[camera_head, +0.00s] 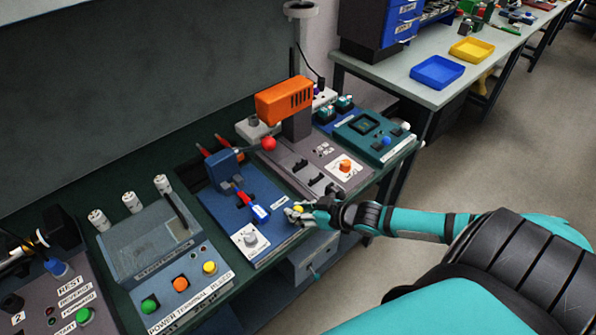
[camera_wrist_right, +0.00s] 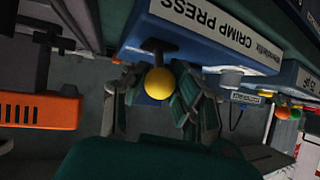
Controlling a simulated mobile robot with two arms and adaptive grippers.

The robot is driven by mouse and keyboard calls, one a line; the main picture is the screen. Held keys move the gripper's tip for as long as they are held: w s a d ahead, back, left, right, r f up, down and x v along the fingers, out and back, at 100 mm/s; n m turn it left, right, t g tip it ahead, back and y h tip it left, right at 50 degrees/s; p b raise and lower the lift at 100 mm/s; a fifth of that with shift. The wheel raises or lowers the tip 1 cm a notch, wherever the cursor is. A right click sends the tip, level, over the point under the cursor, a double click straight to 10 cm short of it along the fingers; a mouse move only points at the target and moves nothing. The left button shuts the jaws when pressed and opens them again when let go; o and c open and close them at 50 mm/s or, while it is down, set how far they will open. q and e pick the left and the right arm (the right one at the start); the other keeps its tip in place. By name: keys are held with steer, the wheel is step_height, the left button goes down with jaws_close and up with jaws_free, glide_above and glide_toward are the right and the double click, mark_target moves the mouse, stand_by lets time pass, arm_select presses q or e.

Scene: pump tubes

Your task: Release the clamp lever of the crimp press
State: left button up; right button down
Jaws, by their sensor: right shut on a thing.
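The crimp press (camera_head: 262,222) is a blue unit in the middle of the bench. It has a blue press head (camera_head: 223,165), a lever with a red ball (camera_head: 269,143) and a red-and-blue handle (camera_head: 259,212) lying on its plate. A yellow ball knob (camera_wrist_right: 158,83) sits on a short black stem at the press's front edge, below the CRIMP PRESS label. My right gripper (camera_head: 299,214) is at that edge, shut on the yellow knob, with one finger on each side of it in the right wrist view. Which part is the clamp lever is not labelled. My left gripper is not in view.
A grey unit with an orange head (camera_head: 284,100) stands just right of the press, and a teal unit (camera_head: 375,136) beyond it. A button panel (camera_head: 183,283) is at the left. A drawer (camera_head: 314,256) with a teal handle is below the bench edge.

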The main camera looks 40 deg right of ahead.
stand_by(0.3)
steer(key=c, duration=1)
jaws_free()
steer(key=shift+v, duration=6.05)
